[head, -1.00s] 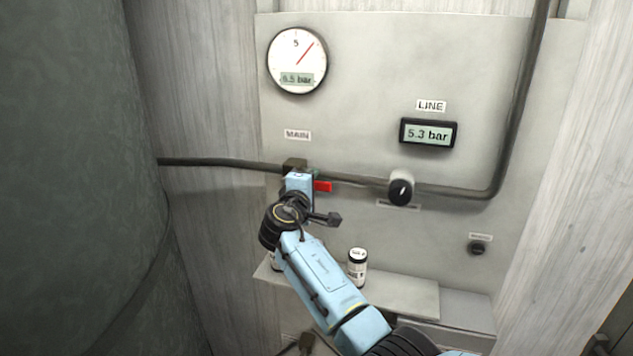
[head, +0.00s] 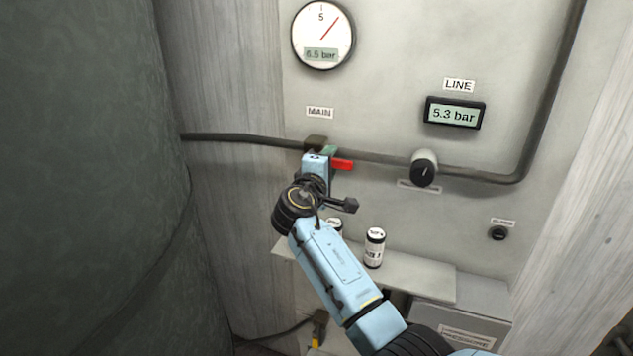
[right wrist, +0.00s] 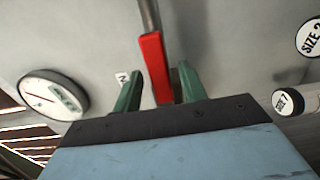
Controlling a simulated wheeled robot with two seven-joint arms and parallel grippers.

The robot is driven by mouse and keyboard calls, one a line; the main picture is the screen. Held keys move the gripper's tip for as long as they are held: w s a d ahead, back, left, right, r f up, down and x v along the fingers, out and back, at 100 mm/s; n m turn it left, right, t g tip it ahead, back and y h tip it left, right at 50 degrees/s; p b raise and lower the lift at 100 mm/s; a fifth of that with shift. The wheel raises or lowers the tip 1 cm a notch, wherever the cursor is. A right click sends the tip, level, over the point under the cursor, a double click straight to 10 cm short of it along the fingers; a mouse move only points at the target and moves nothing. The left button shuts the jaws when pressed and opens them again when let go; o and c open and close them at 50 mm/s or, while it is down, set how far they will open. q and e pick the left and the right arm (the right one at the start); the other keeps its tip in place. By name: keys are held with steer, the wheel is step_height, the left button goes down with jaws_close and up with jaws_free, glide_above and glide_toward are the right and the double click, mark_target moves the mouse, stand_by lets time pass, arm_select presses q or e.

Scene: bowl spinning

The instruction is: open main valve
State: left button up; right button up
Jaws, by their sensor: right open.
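The main valve has a red lever (head: 342,164) on the dark pipe under the MAIN label (head: 319,112). In the head view the lever sticks out to the right, and my right gripper (head: 322,152) covers most of the valve body. In the right wrist view the red lever (right wrist: 155,68) lies between the two green fingers of my open right gripper (right wrist: 158,88). I cannot tell whether either finger touches it. My left gripper is not in view.
A round gauge (head: 323,35) reads 6.5 bar. The LINE display (head: 454,113) reads 5.3 bar. A black knob (head: 424,170) sits on the pipe to the right. A small can (head: 374,248) stands on the shelf (head: 430,283) below. A large dark tank (head: 80,170) fills the left side.

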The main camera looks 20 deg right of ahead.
steer(key=b+v, duration=0.1)
steer(key=v, duration=0.9)
steer(key=shift+s+a+b, duration=0.25)
steer(key=shift+s+b, duration=0.05)
steer(key=shift+b, duration=0.05)
step_height(320, 180, down, 25)
steer(key=n+g+y+b, duration=0.2)
steer(key=y+b, duration=0.1)
steer(key=y, duration=0.2)
steer(key=s+f+g+y+b, duration=0.15)
steer(key=s+f, duration=0.45)
steer(key=f, duration=0.6)
steer(key=s+f+g+y+b, duration=0.15)
steer(key=s+f, duration=0.35)
steer(key=f, duration=0.6)
steer(key=s+d+f+m+g+y+b, duration=0.15)
steer(key=s+f+m+g, duration=0.3)
steer(key=s+f, duration=1.35)
steer(key=s+d+f+m+g+b, duration=0.1)
steer(key=s+d+f+m, duration=0.1)
steer(key=s, duration=0.6)
steer(key=s+d+f+m+g+y, duration=0.1)
steer(key=s+d+f, duration=0.1)
steer(key=s+f, duration=0.3)
steer(key=s+d+f+m+g+b, duration=0.1)
steer(key=s+d+f+m, duration=0.1)
steer(key=s, duration=1.1)
steer(key=shift+s+d+f+m+g+b, duration=0.25)
steer(key=shift+d+f+m+g+b, duration=0.15)
steer(key=shift+f, duration=0.35)
